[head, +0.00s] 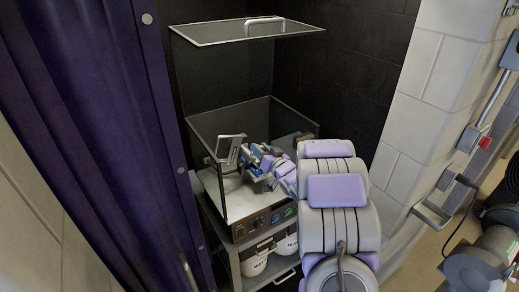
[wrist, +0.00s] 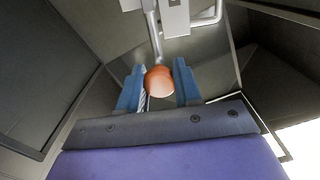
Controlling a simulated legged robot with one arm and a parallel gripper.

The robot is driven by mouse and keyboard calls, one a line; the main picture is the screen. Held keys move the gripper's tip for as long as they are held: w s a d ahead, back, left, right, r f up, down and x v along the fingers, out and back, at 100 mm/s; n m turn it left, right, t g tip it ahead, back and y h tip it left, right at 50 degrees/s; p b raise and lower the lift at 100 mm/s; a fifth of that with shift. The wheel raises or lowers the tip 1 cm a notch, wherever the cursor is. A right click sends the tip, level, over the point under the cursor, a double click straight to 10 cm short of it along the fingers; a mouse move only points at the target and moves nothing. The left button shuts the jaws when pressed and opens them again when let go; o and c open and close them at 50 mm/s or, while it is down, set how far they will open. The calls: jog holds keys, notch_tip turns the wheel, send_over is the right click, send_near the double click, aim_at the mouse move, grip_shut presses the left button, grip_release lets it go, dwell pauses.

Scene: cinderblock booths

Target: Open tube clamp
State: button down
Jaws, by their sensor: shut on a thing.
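In the wrist view, a metal rod (wrist: 152,32) ends in an orange-brown round knob (wrist: 160,80). This looks like the tube clamp's handle. My gripper (wrist: 159,90) has its two blue fingers on either side of the knob and is shut on it. In the head view, my gripper (head: 258,160) reaches into a glass-walled box. A grey metal piece (head: 229,149), perhaps part of the clamp, stands just left of the fingers. The knob and the tube cannot be made out clearly there, as my arm and gripper cover much of that area.
The box's glass lid (head: 248,32) is raised above it. A control panel (head: 265,222) with knobs is on the box's front, and white containers (head: 255,262) stand below. A purple curtain (head: 105,130) hangs at left. A pale block wall (head: 425,90) is at right.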

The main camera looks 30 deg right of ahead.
jog(key=c, duration=0.8)
grip_release()
jog(key=shift+c, duration=0.2)
jog(key=s+b, duration=0.3)
jog(key=s, duration=1.4)
jog(key=shift+d, duration=0.4)
jog(key=shift+s+f, duration=0.1)
